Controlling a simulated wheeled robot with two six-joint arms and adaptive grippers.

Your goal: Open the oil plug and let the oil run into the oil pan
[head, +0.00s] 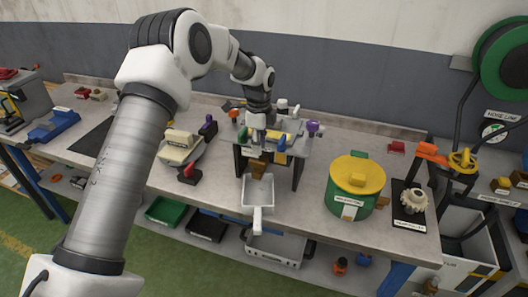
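A pale pan with a handle (258,193), which looks like the oil pan, lies on the workbench. It sits in front of and partly under a small raised stand (298,152) holding a machine with yellow and blue parts. My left arm reaches in from the left, and my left gripper (257,143) points down at the front of this stand. A brown block (257,166) shows just below the gripper, above the pan. I cannot make out the oil plug or any running oil. The fingers are too small to show whether they are open or shut. My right gripper is not in view.
A green drum with a yellow lid (355,184) stands right of the stand. Farther right is a black base with a pale gear (413,199). A cream device (181,147) and a red-and-black item (189,174) lie left. Bins sit on the lower shelf.

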